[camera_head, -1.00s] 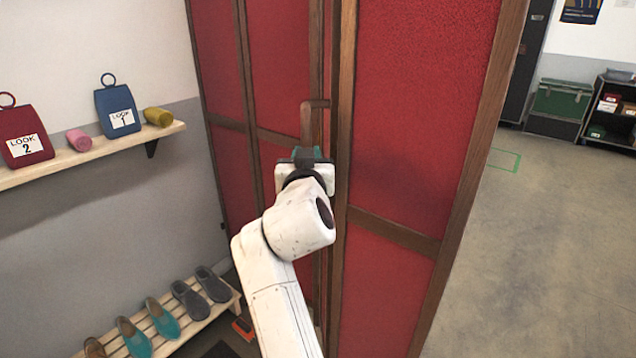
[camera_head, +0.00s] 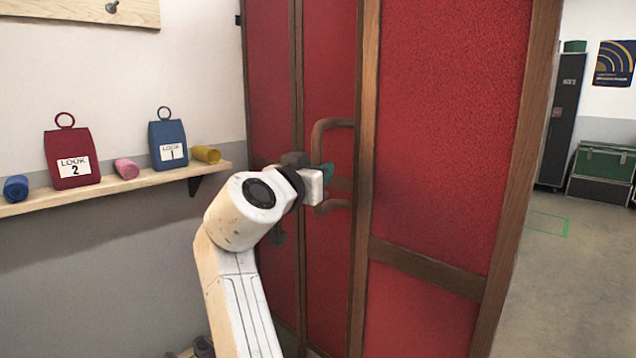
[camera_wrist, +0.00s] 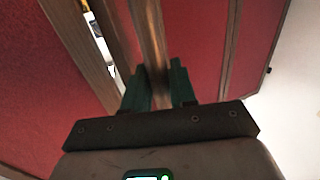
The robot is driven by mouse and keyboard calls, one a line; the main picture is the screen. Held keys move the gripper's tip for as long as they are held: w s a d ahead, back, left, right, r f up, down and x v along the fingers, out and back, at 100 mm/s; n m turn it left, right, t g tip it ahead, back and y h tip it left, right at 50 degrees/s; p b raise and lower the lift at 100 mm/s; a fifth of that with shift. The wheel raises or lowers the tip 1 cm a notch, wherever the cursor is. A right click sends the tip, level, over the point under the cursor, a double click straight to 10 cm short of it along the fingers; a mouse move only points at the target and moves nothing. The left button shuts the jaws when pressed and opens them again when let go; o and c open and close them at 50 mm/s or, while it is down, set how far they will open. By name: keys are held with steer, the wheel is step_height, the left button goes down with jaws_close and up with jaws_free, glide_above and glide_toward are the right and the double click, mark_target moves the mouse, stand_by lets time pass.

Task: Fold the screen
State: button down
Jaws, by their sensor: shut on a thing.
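The folding screen has red panels (camera_head: 440,130) in dark brown wooden frames and fills the middle of the head view. Its panels stand upright at angles to each other. A brown loop-shaped handle (camera_head: 322,133) stands out from a panel left of the thick middle post (camera_head: 366,130). My gripper (camera_head: 327,175), with teal fingers, is shut on the handle's upright bar. In the wrist view, my gripper (camera_wrist: 157,88) has its fingers on either side of the wooden handle bar (camera_wrist: 150,45). The fingers partly hide the grip, and the screen's foot is out of view.
At left, a wall shelf (camera_head: 110,190) carries a red LOOK 2 bag (camera_head: 72,150), a blue LOOK 1 bag (camera_head: 167,135) and several rolls. Open floor (camera_head: 545,290) lies right of the screen. A green chest (camera_head: 602,165) stands farther back.

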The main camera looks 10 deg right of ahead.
steer(key=shift+w+a, duration=0.25)
steer(key=shift+w, duration=0.05)
steer(key=c, duration=1.1)
jaws_free()
steer(key=shift+o, duration=0.2)
steer(key=v, duration=1)
steer(key=shift+s+a, duration=0.2)
steer(key=shift+a, duration=0.15)
steer(key=shift+c, duration=0.3)
